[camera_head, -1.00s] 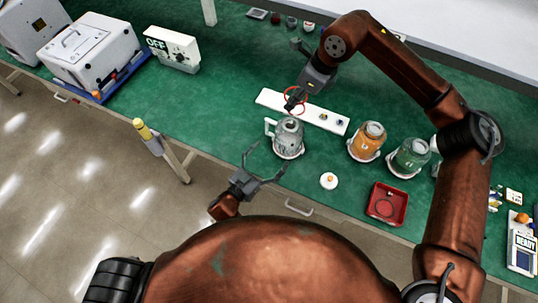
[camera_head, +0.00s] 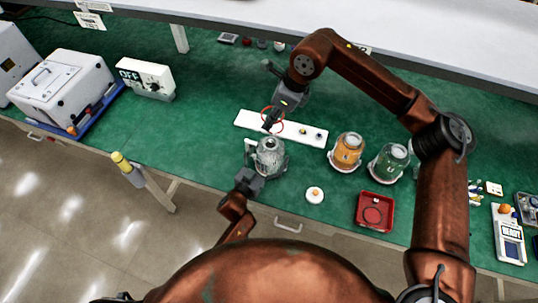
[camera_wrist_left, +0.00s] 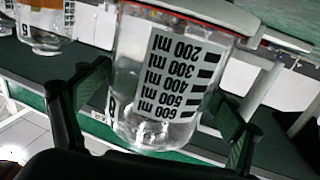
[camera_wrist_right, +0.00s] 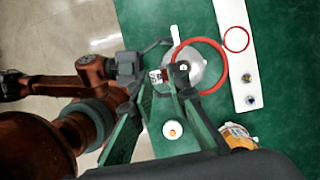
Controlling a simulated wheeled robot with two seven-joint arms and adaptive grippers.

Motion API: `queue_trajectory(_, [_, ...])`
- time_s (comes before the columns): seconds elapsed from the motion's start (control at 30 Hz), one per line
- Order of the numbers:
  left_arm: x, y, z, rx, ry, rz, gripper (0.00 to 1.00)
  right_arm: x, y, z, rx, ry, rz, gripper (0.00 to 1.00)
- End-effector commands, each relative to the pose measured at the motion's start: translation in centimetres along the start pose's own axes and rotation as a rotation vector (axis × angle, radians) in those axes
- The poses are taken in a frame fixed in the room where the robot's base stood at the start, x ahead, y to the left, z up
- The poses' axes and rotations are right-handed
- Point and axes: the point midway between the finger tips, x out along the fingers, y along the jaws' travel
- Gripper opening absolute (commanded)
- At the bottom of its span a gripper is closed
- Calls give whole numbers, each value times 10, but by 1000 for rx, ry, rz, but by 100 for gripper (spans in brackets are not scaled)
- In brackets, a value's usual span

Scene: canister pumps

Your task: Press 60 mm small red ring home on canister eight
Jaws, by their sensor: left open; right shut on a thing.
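A clear canister (camera_head: 269,157) with a white handle stands upright on the green bench. In the left wrist view the canister (camera_wrist_left: 150,85) shows black millilitre marks; its small number is too cut off to read surely. My left gripper (camera_head: 258,170) is open, its fingers on either side of the canister's body, with no clear contact. My right gripper (camera_wrist_right: 170,78) is shut on a red ring (camera_wrist_right: 222,62), held above the canister top, which partly shows through the ring. A smaller red ring (camera_wrist_right: 236,39) lies on the white strip (camera_wrist_right: 240,72). The right fingertips hide part of the held ring.
A white disc (camera_head: 314,195) and a red tray (camera_head: 361,222) lie nearer the front edge. An OFF box (camera_head: 145,77) stands at left, with open bench between.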

Motion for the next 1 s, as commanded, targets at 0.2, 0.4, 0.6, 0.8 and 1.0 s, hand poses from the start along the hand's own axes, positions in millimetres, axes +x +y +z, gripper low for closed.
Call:
queue_trajectory(0.2, [0, 0, 0, 0, 0, 0, 80, 0, 0, 0, 0, 0, 0, 3])
queue_trajectory(0.4, [0, 0, 0, 0, 0, 0, 66, 0, 0, 0, 0, 0, 0, 3])
queue_trajectory(0.6, [0, 0, 0, 0, 0, 0, 52, 0, 0, 0, 0, 0, 0, 3])
queue_trajectory(0.8, [0, 0, 0, 0, 0, 0, 46, 5, 1, -2, 2, -1, 0, 3])
queue_trajectory(1.0, [0, 0, 0, 0, 0, 0, 46, 41, 10, -14, 29, -24, -10, 3])
